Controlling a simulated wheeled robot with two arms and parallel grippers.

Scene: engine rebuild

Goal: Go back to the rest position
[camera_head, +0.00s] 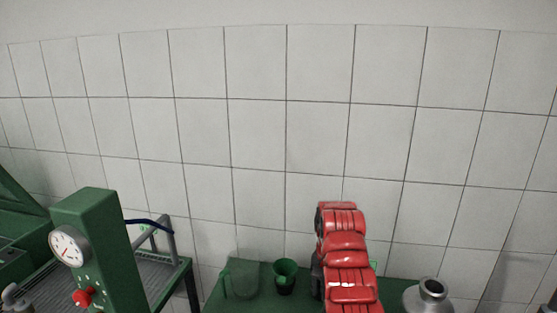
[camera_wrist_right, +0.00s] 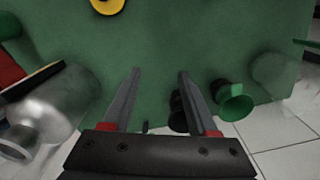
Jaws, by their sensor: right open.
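My right gripper (camera_wrist_right: 159,72) is open in the right wrist view, its two grey fingers spread apart. No object sits between the fingertips, only the green work surface (camera_wrist_right: 155,35) behind them. In the head view I cannot make out the right gripper's fingers. My left gripper shows in neither view.
A green funnel-shaped cup (camera_head: 285,270) and a silver vessel (camera_head: 431,296) stand on the green table (camera_head: 398,288). The wrist view shows the cup (camera_wrist_right: 236,103) right of the fingers and the vessel (camera_wrist_right: 42,115) left. A green gauge stand (camera_head: 100,250) is at left, before a tiled wall.

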